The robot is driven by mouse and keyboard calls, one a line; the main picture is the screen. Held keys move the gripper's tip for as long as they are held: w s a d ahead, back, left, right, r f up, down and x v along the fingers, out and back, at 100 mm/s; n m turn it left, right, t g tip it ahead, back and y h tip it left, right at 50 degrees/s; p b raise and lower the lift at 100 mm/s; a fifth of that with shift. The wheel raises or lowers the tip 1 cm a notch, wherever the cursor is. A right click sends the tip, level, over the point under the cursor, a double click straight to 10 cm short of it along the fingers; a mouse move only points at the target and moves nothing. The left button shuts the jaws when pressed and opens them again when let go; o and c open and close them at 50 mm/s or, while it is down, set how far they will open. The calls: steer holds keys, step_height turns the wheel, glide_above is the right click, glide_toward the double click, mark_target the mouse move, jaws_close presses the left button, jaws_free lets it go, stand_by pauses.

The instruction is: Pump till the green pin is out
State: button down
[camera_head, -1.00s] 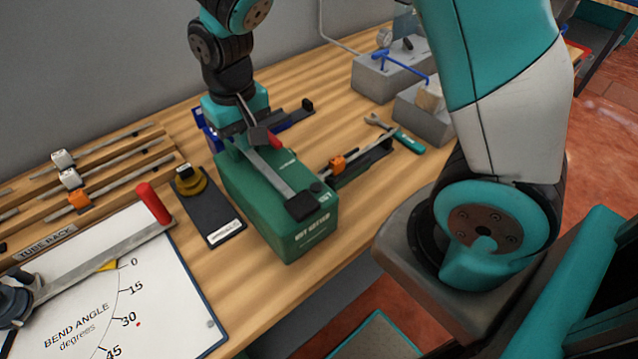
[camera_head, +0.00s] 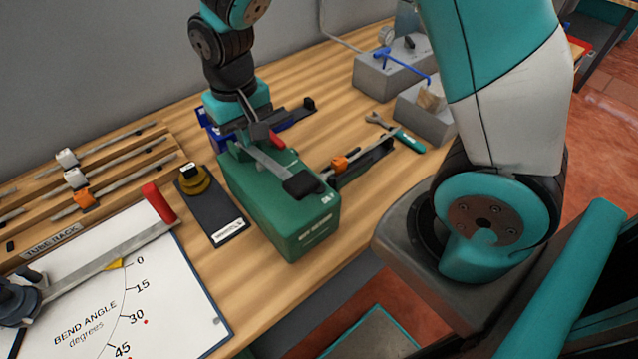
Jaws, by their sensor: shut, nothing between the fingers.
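The green box (camera_head: 305,225) stands on the wooden bench in the middle of the view, with a small label on its top near the front right corner. A grey lever (camera_head: 262,160) with a black pad (camera_head: 303,184) at its near end runs along its top. The pad looks raised above the box top. My gripper (camera_head: 264,134) is shut and empty at the far end of the box, over the lever's rear part. Whether it touches the lever I cannot tell. A small red part (camera_head: 278,138) shows beside it. I cannot make out a green pin.
A dark plate with a yellow-black knob (camera_head: 195,180) lies left of the box. A bend-angle board (camera_head: 110,315) and tube rack (camera_head: 90,195) are further left. A rail with an orange clamp (camera_head: 339,163), a wrench (camera_head: 395,130) and grey blocks (camera_head: 390,75) are right.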

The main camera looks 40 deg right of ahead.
steer(key=shift+s+f+b, duration=0.15)
steer(key=shift+f+b, duration=0.3)
steer(key=shift+f, duration=0.25)
steer(key=shift+s+f+b, duration=0.15)
steer(key=shift+f+b, duration=0.25)
steer(key=shift+f, duration=0.25)
steer(key=shift+s+r, duration=0.1)
steer(key=shift+s, duration=0.05)
steer(key=shift+w+r+p, duration=0.2)
steer(key=shift+r+p, duration=0.5)
steer(key=shift+p, duration=0.05)
steer(key=shift+w+r+p, duration=0.2)
steer(key=shift+r+p, duration=0.5)
steer(key=shift+f, duration=0.1)
